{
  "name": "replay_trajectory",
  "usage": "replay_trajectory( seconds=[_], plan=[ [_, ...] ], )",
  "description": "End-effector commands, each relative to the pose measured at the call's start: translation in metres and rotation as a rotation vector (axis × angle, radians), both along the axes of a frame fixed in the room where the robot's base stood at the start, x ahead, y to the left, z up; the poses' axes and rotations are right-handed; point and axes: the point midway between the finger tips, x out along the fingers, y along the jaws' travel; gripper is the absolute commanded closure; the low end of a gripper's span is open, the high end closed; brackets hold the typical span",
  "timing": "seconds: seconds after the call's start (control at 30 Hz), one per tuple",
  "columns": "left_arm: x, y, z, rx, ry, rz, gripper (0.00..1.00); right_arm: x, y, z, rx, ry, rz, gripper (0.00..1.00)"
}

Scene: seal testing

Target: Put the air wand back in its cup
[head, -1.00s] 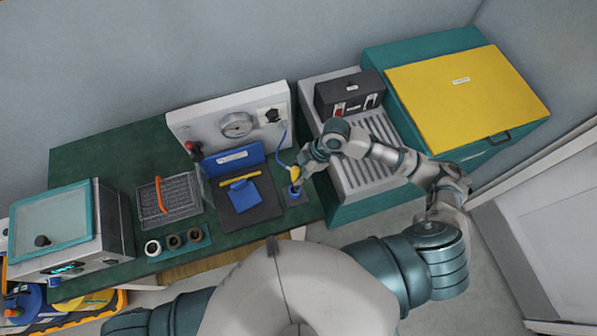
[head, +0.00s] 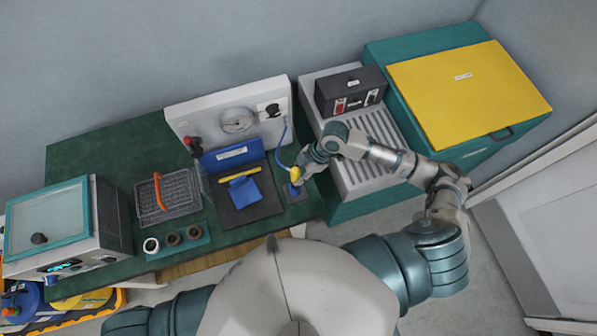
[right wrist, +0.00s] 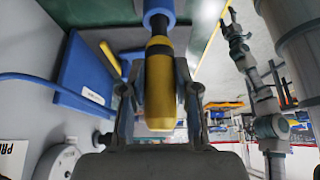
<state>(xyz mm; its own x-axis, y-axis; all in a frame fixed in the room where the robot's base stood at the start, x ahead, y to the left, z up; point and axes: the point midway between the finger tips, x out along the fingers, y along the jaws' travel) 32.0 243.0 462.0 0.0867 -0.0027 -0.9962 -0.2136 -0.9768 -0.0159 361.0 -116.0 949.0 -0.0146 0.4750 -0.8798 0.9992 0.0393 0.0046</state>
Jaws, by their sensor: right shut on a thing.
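The yellow air wand (head: 295,174) is in my right gripper (head: 305,168), at the right end of the green bench. In the right wrist view, the fingers of the right gripper (right wrist: 160,100) are on both sides of the wand's yellow body (right wrist: 158,75). The wand's dark tip points at the blue cup (right wrist: 158,9) and meets its opening; how deep it sits I cannot tell. The cup (head: 294,189) stands on a dark base, just below the wand in the head view. A blue hose runs from the wand up to the panel.
A dark mat (head: 245,207) with a blue pouch lies left of the cup. A white gauge panel (head: 225,108) stands behind. A wire basket (head: 165,197) and several rings are farther left. A grooved grey unit (head: 372,165) is right of the cup.

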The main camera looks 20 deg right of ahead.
Motion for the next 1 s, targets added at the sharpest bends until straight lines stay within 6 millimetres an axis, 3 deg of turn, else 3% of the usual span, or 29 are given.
replay_trajectory(
  seconds=[0.2,1.0],
  plan=[
    [0.000,0.000,-0.004,0.000,0.000,0.000,0.37,0.000,0.000,-0.010,0.000,0.000,0.001,1.00],
    [0.000,0.000,-0.004,0.000,0.000,0.001,0.37,0.000,0.000,-0.016,0.000,0.000,0.000,1.00]
  ],
)
